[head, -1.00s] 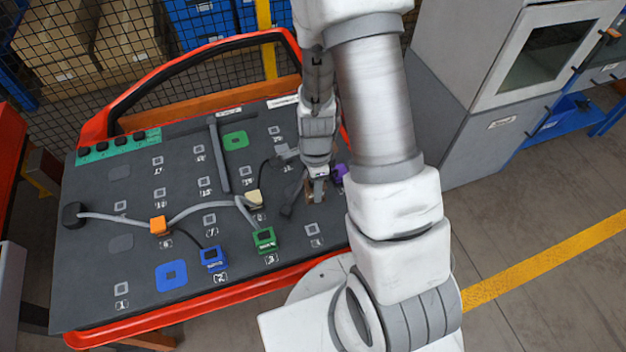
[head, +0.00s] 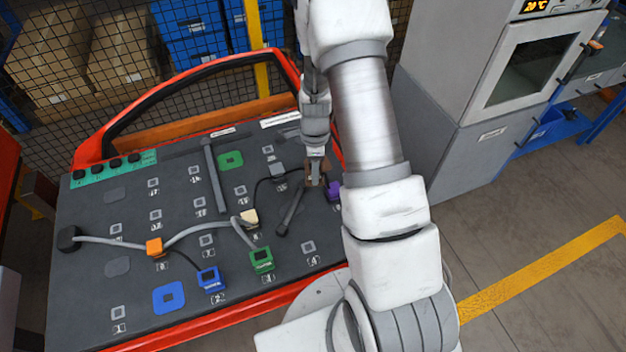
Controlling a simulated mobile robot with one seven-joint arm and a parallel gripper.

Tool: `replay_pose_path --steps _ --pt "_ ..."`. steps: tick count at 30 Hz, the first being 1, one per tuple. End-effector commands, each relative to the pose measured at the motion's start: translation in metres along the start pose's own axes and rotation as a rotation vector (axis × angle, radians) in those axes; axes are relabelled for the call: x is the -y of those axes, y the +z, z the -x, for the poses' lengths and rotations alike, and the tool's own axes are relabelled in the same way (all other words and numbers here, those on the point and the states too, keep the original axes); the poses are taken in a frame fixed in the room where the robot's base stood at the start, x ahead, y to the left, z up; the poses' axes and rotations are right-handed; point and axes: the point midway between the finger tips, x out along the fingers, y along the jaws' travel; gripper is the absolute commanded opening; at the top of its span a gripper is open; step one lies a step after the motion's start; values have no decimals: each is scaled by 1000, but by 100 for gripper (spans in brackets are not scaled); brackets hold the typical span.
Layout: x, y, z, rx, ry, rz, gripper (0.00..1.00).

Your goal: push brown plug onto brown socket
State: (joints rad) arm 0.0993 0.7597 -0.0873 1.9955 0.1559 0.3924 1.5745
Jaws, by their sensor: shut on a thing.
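My gripper (head: 315,180) points down over the right part of the dark door panel (head: 190,285). It is shut on the brown plug (head: 310,174), of which only small brown patches show between and beside the fingers. I cannot tell whether the plug touches the panel. I cannot make out the brown socket; the gripper and arm cover that part of the panel.
A purple plug (head: 334,190) sits just right of my gripper, partly behind my arm. A dark grey bar (head: 290,212) lies left of it. Cream (head: 249,218), green (head: 261,260), blue (head: 209,279) and orange (head: 154,247) plugs stand further left, with grey cables between some.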

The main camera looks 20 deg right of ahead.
Motion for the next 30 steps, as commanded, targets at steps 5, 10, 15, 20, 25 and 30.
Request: replay_pose_path --steps 5,10,15,20,25,30 --pt "26 -4 0 0 -2 -47 0" --pt "50 -8 0 0 -2 -91 0" --pt "73 -12 -2 -1 -3 -135 0" --pt "95 -16 -3 0 -2 -178 0" --pt "118 -19 -2 0 -3 -220 0" --pt "115 -19 -32 0 1 -217 0"
